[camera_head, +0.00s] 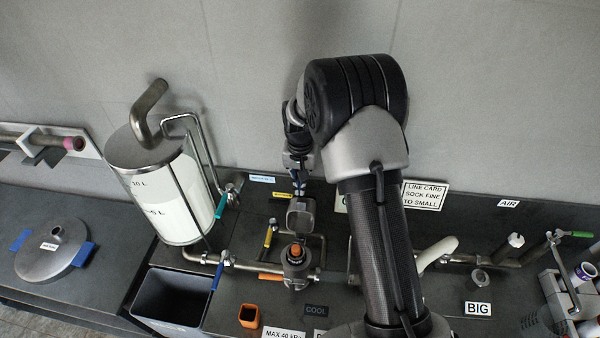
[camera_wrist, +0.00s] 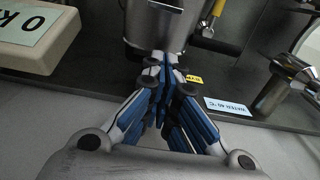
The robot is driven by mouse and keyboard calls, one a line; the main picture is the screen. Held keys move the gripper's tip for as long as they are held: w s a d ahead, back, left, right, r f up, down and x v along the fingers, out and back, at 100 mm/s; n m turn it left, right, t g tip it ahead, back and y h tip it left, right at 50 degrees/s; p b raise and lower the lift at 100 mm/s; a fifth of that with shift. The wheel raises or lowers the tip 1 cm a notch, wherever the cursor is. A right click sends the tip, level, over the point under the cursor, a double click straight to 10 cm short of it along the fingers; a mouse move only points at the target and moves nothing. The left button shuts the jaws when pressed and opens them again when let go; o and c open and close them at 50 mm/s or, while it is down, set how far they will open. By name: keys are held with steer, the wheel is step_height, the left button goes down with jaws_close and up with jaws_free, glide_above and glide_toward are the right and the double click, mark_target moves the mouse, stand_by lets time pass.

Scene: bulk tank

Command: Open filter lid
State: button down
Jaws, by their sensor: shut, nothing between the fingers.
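The filter housing (camera_head: 297,268) is a dark metal body with an orange part (camera_head: 296,250) on top, in the pipe line right of the grey bin. A grey metal cup-like piece, seemingly the filter lid (camera_head: 301,214), stands just above and behind it; whether it is hinged to the housing I cannot tell. My gripper (camera_head: 299,190) points down just behind and above this piece. In the wrist view my gripper (camera_wrist: 166,62) is shut and empty, its blue-and-white fingers together. Its tips are at the lower edge of a grey metal piece (camera_wrist: 158,22); whether they touch I cannot tell.
A yellow-handled valve (camera_head: 268,237) and a blue-handled valve (camera_head: 217,275) stand left of the housing. A grey bin (camera_head: 170,298) and an orange cup (camera_head: 249,315) are in front.

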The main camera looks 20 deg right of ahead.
mark_target(292, 205)
steer(key=shift+s+a+r, duration=0.1)
steer(key=shift+s+a, duration=0.15)
steer(key=shift+s, duration=0.35)
steer(key=shift+s+a+r, duration=0.15)
steer(key=shift+s+a, duration=0.05)
steer(key=shift+s, duration=0.35)
steer(key=shift+s+a+r, duration=0.1)
steer(key=shift+s+a, duration=0.15)
steer(key=shift+s, duration=0.35)
steer(key=shift+s, duration=0.1)
